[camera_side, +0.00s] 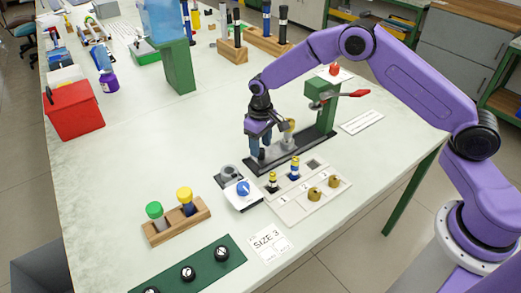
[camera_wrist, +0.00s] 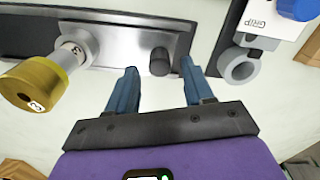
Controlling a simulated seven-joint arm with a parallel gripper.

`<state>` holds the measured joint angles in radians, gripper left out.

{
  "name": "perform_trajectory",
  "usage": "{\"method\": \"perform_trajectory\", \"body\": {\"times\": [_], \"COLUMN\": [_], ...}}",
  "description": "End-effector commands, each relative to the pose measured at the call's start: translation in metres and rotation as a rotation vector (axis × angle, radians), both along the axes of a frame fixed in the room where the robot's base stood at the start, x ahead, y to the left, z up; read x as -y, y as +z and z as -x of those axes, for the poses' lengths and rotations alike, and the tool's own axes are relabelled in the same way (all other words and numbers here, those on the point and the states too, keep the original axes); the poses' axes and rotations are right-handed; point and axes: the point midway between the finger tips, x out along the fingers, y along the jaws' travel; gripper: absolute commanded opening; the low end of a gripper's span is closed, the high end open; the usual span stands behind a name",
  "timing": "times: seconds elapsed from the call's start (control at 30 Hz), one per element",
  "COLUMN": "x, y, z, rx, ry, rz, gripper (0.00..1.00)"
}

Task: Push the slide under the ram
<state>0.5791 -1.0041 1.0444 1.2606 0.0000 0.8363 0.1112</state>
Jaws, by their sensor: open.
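The slide (camera_wrist: 120,50) is a silver plate on the black press base (camera_side: 305,153). A short dark knob (camera_wrist: 160,62) stands near one end of it. A pale cylinder topped by a gold piece marked 3 (camera_wrist: 38,82) stands at its other end; it also shows in the side view (camera_side: 290,131). The ram's green press stand (camera_side: 327,112), with a red-handled lever, rises at the base's far right end. My gripper (camera_side: 259,152) is open and empty, low over the base's left part. In the wrist view the knob lies ahead of the gap between my fingertips (camera_wrist: 158,73).
In front is a pale rack (camera_side: 308,190) with gold pieces and blue-gold rods. Beside it are a grey ring (camera_side: 229,173) and a blue knob (camera_side: 243,188) on a white block. A wooden block (camera_side: 177,222) holds capped tubes. The table left of the base is clear.

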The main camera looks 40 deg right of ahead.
Motion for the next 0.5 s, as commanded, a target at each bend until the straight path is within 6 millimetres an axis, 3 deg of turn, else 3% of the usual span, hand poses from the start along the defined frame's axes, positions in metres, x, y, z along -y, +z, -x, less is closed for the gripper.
{"method": "perform_trajectory", "body": {"times": [0.2, 0.5], "x": [0.000, 0.000], "y": [-0.023, -0.028], "z": [0.000, 0.000], "rx": [0.000, 0.000], "ry": [0.000, 0.000], "rz": [0.000, 0.000], "gripper": [0.52, 0.52]}}
